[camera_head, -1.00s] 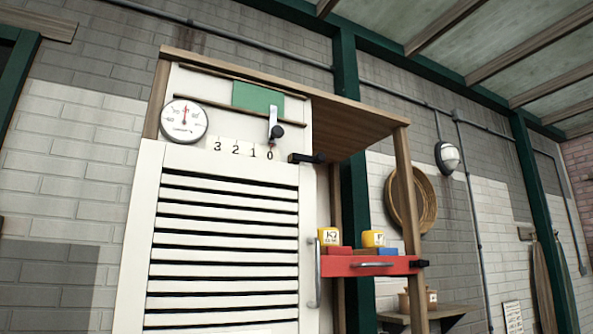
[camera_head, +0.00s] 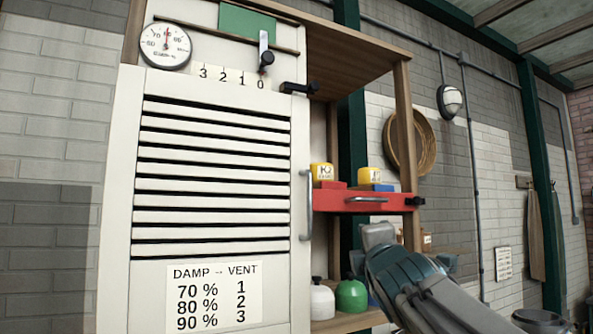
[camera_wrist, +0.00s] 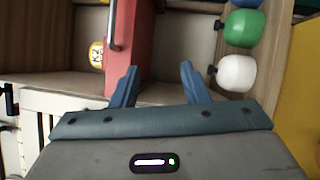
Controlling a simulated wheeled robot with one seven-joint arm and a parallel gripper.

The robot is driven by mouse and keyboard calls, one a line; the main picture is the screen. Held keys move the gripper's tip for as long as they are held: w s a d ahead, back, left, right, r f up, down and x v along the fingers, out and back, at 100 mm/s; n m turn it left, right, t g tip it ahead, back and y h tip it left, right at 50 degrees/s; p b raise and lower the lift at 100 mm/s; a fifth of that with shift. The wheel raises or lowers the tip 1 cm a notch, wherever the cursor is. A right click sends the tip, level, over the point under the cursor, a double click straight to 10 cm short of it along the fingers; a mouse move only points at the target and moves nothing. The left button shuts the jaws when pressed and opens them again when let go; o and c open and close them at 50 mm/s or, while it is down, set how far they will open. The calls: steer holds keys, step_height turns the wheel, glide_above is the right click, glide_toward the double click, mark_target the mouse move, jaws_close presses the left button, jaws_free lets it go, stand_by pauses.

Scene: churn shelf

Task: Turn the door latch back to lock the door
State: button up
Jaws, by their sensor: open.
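The door latch (camera_head: 299,88) is a black handle at the upper right edge of the white louvred door (camera_head: 205,249). It lies roughly level, its knob end pointing right. The door appears closed, with a vertical grey handle (camera_head: 307,205) below the latch. My gripper (camera_wrist: 158,68) shows in the wrist view with two blue fingers apart and nothing between them. It faces the shelf area with the red drawer (camera_wrist: 133,45), clear of the latch. A small black part at the left edge of the wrist view is too cut off to identify.
The red drawer front with two yellow tins above it stands right of the door. White (camera_head: 321,300) and green (camera_head: 351,295) bottles stand on the shelf below. A wooden post (camera_head: 406,130) rises at the right. A lever (camera_head: 264,50) sits above the number scale.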

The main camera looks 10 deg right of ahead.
step_height(320, 180, up, 13)
steer(key=s+a+n+t+y, duration=0.1)
steer(key=s+n+t+y, duration=0.15)
steer(key=n+t, duration=0.45)
steer(key=n+y, duration=0.9)
steer(key=n, duration=0.6)
glide_toward(316, 86)
steer(key=shift+g, duration=0.4)
steer(key=p+x, duration=0.8)
steer(key=shift+s+d+r, duration=0.1)
steer(key=shift+r, duration=0.35)
jaws_close()
